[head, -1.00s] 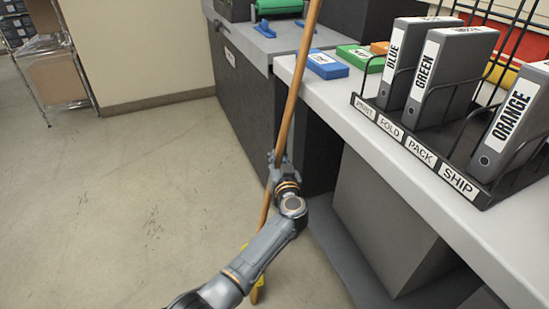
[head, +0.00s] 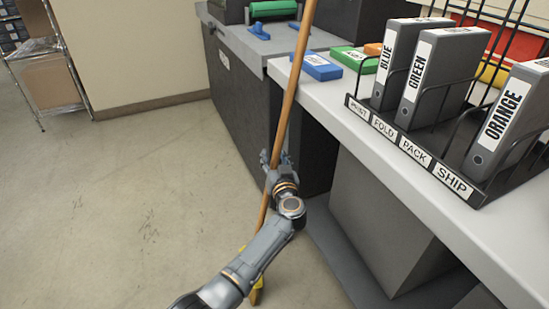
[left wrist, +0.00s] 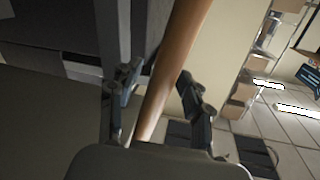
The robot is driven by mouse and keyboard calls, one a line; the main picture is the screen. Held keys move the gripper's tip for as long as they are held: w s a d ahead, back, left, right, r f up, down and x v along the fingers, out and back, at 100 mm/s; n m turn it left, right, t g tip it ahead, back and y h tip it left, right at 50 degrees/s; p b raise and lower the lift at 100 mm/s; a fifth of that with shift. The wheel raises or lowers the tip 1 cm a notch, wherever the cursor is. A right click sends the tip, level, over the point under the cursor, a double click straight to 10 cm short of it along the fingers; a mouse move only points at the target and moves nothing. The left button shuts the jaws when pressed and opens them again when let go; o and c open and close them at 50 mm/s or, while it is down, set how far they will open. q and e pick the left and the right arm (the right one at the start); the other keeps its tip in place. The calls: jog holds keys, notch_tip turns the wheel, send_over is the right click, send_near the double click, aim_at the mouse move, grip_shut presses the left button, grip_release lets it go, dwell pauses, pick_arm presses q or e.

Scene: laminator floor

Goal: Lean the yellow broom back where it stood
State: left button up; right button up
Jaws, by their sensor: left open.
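The yellow broom stands upright with a slight tilt. I cannot tell whether the handle touches the counter edge. My left gripper (head: 276,160) is open at the handle's middle. In the left wrist view the handle (left wrist: 174,65) runs between the two spread fingers (left wrist: 162,88), with a gap visible on the right side. My right gripper is out of view.
The white counter (head: 400,172) carries a black rack (head: 412,150) of grey binders, with blue (head: 316,66) and green (head: 353,58) blocks behind. A dark grey machine (head: 235,88) stands left of it. A wire shelf (head: 45,75) is far left. The floor (head: 130,200) at left is clear.

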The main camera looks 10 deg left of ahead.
pick_arm(q)
jog(key=v, duration=0.7)
jog(key=shift+s+d, duration=0.1)
jog(key=shift+s, duration=0.15)
dwell(0.9)
